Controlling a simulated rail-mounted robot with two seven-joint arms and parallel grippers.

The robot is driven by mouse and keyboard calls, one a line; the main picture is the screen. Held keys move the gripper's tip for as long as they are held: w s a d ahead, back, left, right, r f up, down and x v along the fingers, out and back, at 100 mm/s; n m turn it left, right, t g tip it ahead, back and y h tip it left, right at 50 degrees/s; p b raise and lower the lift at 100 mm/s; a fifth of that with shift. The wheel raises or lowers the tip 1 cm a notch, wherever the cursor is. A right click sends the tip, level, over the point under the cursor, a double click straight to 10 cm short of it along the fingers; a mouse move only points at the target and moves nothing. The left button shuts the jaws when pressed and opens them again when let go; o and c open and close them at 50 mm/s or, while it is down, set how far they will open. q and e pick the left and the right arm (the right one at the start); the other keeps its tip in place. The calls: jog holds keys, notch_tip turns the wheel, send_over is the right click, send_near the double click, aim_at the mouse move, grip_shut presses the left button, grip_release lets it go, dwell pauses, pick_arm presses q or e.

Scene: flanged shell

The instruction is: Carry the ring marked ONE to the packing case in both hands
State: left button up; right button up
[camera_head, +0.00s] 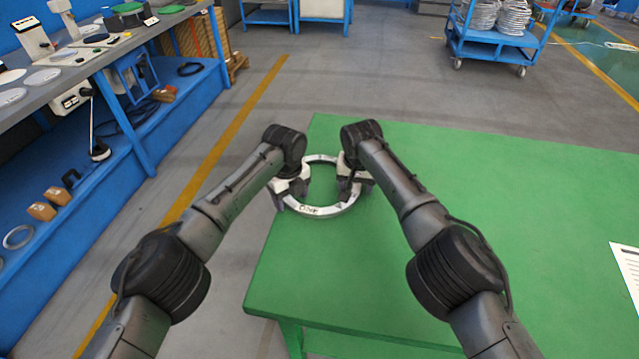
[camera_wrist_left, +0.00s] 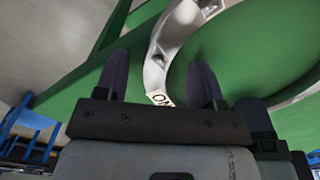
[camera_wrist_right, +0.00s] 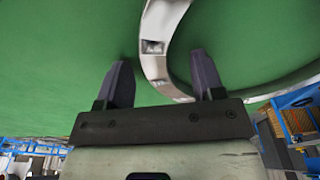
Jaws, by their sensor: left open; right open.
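The ring marked ONE (camera_head: 321,211) is a silver-grey flanged ring lying flat on the green table (camera_head: 480,220) near its left edge, with its label at the near side. My left gripper (camera_head: 291,193) is at the ring's left side, open; in the left wrist view its fingers (camera_wrist_left: 160,85) stand either side of the ring's wall (camera_wrist_left: 157,70). My right gripper (camera_head: 352,185) is at the ring's right side, open; in the right wrist view its fingers (camera_wrist_right: 160,80) straddle the ring's wall (camera_wrist_right: 153,62). I cannot tell whether any finger touches the ring. I cannot make out a packing case for certain.
A white sheet (camera_head: 628,268) lies at the table's right edge; the table between is clear. A blue workbench (camera_head: 140,130) with tools stands at the left. A blue cart (camera_head: 490,45) with metal parts stands at the back right. Open floor with a yellow line (camera_head: 225,140) lies left of the table.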

jog(key=shift+c, duration=0.2)
pick_arm(q)
grip_shut()
pick_arm(e)
grip_shut()
dwell(0.4)
pick_arm(q)
jog(key=shift+r, duration=0.15)
pick_arm(e)
jog(key=shift+r, duration=0.15)
pick_arm(q)
jog(key=shift+s, duration=0.1)
